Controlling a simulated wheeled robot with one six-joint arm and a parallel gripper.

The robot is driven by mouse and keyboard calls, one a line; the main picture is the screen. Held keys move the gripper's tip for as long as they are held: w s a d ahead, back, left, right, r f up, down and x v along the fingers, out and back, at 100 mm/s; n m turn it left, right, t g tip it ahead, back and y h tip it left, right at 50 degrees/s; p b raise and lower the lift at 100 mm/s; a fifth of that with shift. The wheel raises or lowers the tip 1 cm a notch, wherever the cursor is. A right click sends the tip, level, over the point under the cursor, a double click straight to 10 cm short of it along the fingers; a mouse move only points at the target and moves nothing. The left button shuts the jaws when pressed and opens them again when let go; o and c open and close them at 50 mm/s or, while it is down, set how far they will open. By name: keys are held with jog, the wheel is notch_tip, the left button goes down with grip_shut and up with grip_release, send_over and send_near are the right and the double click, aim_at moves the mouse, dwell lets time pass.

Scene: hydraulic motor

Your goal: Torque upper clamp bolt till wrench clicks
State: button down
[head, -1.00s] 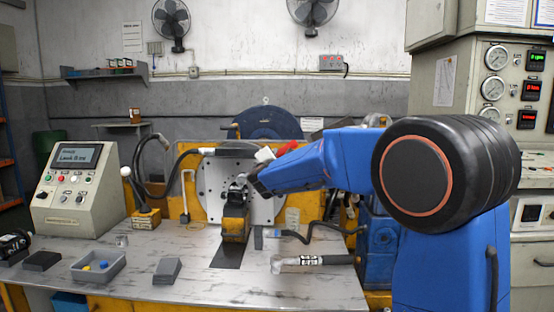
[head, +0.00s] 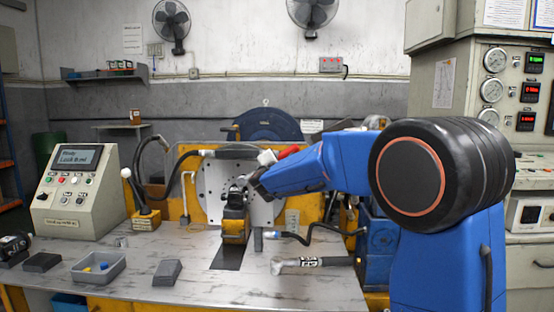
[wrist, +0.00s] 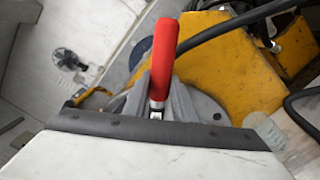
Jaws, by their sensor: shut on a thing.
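My gripper (head: 252,185) is at the left end of my blue forearm, close in front of the round grey plate (head: 213,190). In the wrist view its grey fingers (wrist: 158,98) are closed around the lower part of a red-handled tool (wrist: 162,55). The red handle (head: 288,152) also shows above my forearm in the head view. The tool's working end is hidden. A yellow fixture (head: 234,229) with a dark metal part (head: 236,200) on top stands just left of my gripper. The upper clamp bolt cannot be made out, nor whether the tool touches it.
A black hose (head: 235,154) runs across the plate near my gripper. A grey tool with a black grip (head: 310,262) lies on the metal bench (head: 215,290). A grey tray (head: 100,278), a dark block (head: 167,272) and a control box (head: 75,190) are at left. The front bench is mostly clear.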

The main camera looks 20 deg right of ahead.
jog(key=shift+d+f+m, duration=0.6)
jog(key=shift+d+f, duration=0.05)
jog(key=shift+f, duration=0.1)
dwell(0.3)
jog(key=shift+d+f, duration=0.1)
jog(key=shift+s+d+f+m, duration=0.1)
jog(key=shift+d+f+m, duration=0.1)
jog(key=shift+f+m, duration=0.25)
jog(key=shift+d+f+m, duration=0.2)
jog(key=shift+f+m, duration=0.15)
jog(key=shift+f, duration=0.15)
jog(key=shift+f, duration=0.1)
jog(key=shift+d+f+m, duration=0.1)
jog(key=shift+f+m, duration=0.2)
jog(key=shift+s+d+f+m, duration=0.1)
jog(key=shift+d+f+m, duration=0.05)
jog(key=shift+f+m, duration=0.3)
jog(key=shift+s+d+f+m, duration=0.1)
jog(key=shift+f+m, duration=0.15)
jog(key=shift+f, duration=0.25)
jog(key=shift+f, duration=0.15)
dwell(0.3)
